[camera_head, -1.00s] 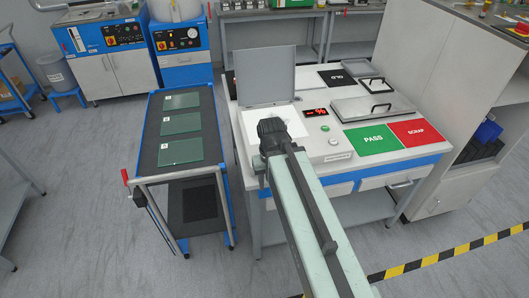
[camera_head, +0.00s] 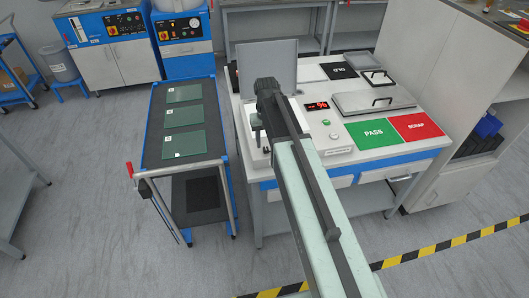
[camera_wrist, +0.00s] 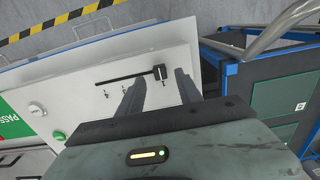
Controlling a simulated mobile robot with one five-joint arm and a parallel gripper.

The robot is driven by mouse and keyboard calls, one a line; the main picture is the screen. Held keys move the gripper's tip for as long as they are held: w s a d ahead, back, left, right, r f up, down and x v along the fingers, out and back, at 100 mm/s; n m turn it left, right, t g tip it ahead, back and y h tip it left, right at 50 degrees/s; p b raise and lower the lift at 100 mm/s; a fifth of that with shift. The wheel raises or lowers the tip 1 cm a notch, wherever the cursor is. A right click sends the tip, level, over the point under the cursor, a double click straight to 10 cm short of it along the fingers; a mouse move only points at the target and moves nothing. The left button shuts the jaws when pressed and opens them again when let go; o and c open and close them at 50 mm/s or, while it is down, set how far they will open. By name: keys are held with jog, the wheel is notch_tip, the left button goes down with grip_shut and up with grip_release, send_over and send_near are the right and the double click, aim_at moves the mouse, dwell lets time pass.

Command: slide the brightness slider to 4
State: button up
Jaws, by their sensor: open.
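The brightness slider shows in the wrist view as a black track (camera_wrist: 125,77) on a white panel, with small number marks beside it; a 4 seems to stand near its left end. Its dark knob (camera_wrist: 160,72) sits at the right end of the track, away from that mark. My gripper (camera_wrist: 160,76) is open, with one finger on each side of the knob and a gap on both sides. In the head view my gripper (camera_head: 257,127) is over the left front of the white bench, and the arm hides the slider.
The bench holds a raised grey lid (camera_head: 268,62), a red digit display (camera_head: 317,105), green button (camera_head: 326,122), green PASS area (camera_head: 373,134), red SCRAP area (camera_head: 417,127) and handled lid (camera_head: 375,102). A blue cart (camera_head: 158,108) with glass plates stands close on the left.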

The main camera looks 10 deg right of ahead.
aim_at(266, 148)
notch_tip(266, 148, down, 4)
jog(key=shift+r+b, duration=0.25)
jog(key=shift+b, duration=0.75)
jog(key=shift+r, duration=0.1)
grip_shut()
dwell(0.4)
